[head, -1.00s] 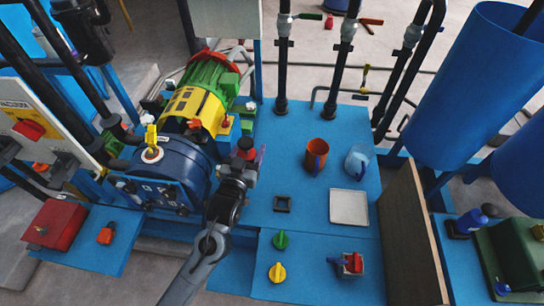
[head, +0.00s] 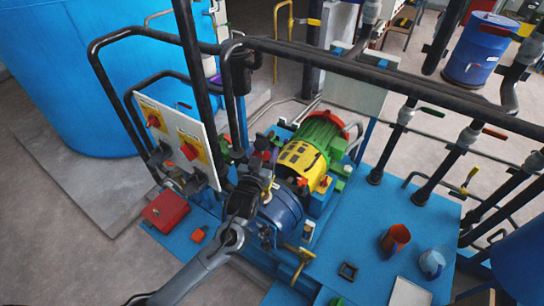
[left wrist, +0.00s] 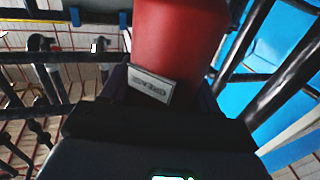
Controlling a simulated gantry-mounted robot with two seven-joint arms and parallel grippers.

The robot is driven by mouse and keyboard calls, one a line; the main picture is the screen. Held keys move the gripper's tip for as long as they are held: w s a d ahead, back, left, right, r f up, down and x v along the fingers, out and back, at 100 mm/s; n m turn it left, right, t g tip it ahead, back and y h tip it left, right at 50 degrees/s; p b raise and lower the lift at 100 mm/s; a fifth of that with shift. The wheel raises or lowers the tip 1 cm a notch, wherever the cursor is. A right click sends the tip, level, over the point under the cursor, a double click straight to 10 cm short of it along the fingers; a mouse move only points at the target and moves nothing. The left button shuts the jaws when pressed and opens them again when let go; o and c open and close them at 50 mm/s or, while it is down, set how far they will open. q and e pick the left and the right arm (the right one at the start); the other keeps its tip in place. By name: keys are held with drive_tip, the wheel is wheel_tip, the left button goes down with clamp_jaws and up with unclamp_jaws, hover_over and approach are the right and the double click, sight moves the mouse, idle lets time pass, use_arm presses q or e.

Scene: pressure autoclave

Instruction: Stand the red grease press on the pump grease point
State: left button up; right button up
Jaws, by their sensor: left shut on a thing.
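The red grease press (left wrist: 178,40), with a pale label reading GREASE, is held in the dark jaws of my left gripper in the left wrist view. In the head view my left gripper (head: 262,163) is above the left back part of the blue pump (head: 283,210), and only a small dark red part of the press shows. The yellow and green motor (head: 305,158) is just right of the gripper. I cannot make out the pump grease point; the gripper and arm cover part of the pump. My right gripper is not in view.
A control panel (head: 178,142) with red knobs and dark pipes stand close left of the gripper. A red box (head: 166,210) is on the blue base. A yellow handle (head: 300,256) is in front of the pump. An orange cup (head: 395,240) and a jug (head: 432,263) stand at right.

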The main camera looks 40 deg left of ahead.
use_arm(q)
drive_tip(key=shift+a+r, duration=0.15)
drive_tip(key=shift+r, duration=0.05)
idle(0.4)
drive_tip(key=shift+r+p, duration=0.1)
drive_tip(key=shift+p, duration=0.35)
drive_tip(key=shift+f+b, duration=0.9)
drive_tip(key=shift+f, duration=0.5)
drive_tip(key=shift+f+b, duration=0.8)
drive_tip(key=shift+f, duration=0.8)
drive_tip(key=shift+p, duration=0.35)
drive_tip(key=shift+p, duration=0.55)
